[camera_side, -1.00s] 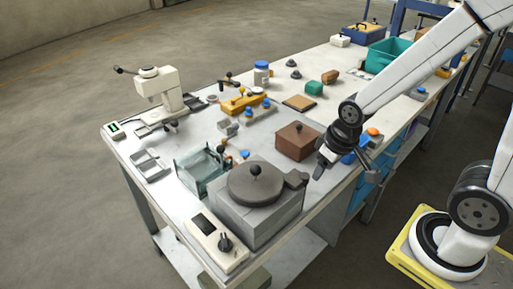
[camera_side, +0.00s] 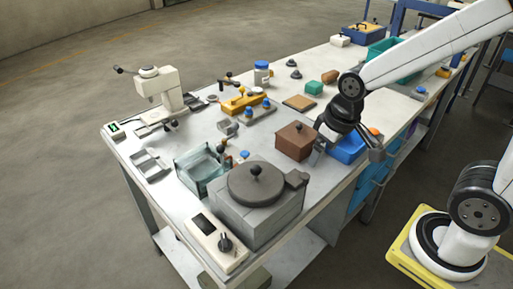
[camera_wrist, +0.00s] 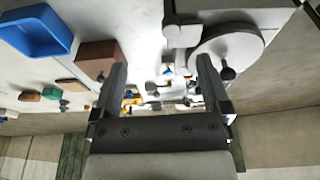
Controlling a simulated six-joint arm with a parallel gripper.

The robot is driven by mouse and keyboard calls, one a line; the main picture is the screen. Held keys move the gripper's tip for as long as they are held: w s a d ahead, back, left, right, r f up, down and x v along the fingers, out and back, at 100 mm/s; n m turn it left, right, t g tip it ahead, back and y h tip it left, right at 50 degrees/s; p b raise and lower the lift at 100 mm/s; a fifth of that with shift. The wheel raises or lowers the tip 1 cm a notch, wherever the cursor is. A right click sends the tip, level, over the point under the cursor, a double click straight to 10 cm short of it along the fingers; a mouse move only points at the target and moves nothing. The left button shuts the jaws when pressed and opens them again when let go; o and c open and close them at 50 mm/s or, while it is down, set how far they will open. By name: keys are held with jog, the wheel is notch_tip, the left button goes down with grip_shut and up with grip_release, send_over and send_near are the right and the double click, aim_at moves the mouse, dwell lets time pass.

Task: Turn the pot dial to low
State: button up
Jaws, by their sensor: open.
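The pot dial is a black knob (camera_side: 225,243) on a white control box (camera_side: 203,235) with a dark display, at the near left table corner in the side view. Its setting is too small to read. The box stands in front of the grey pot furnace (camera_side: 262,218), which has a round dark lid (camera_side: 257,185) with a black knob. My gripper (camera_side: 346,158) is open and empty, above the table's right edge, behind and right of the furnace. In the wrist view my fingers (camera_wrist: 161,66) are apart, with the lid (camera_wrist: 226,50) right of them. I cannot make out the dial there.
A brown box (camera_side: 295,142) sits left of my gripper, close to a blue bin (camera_side: 347,148). A glass tank (camera_side: 200,168) stands behind the furnace. A white press (camera_side: 160,92) is at the far left. The floor before the table is clear.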

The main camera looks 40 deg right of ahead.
jog(key=w+a+n, duration=0.2)
jog(key=a, duration=0.2)
jog(key=w+a+n+g, duration=0.1)
jog(key=a+n, duration=0.1)
jog(key=a, duration=0.1)
jog(key=w+a+n, duration=0.2)
jog(key=a, duration=0.2)
jog(key=shift+w+a+r, duration=0.35)
jog(key=a+n+g, duration=0.2)
jog(key=a+n, duration=0.4)
jog(key=a, duration=0.7)
send_near(224, 239)
jog(key=shift+s, duration=0.2)
jog(key=shift+f, duration=0.7)
jog(key=shift+f, duration=0.1)
jog(key=shift+f, duration=3.8)
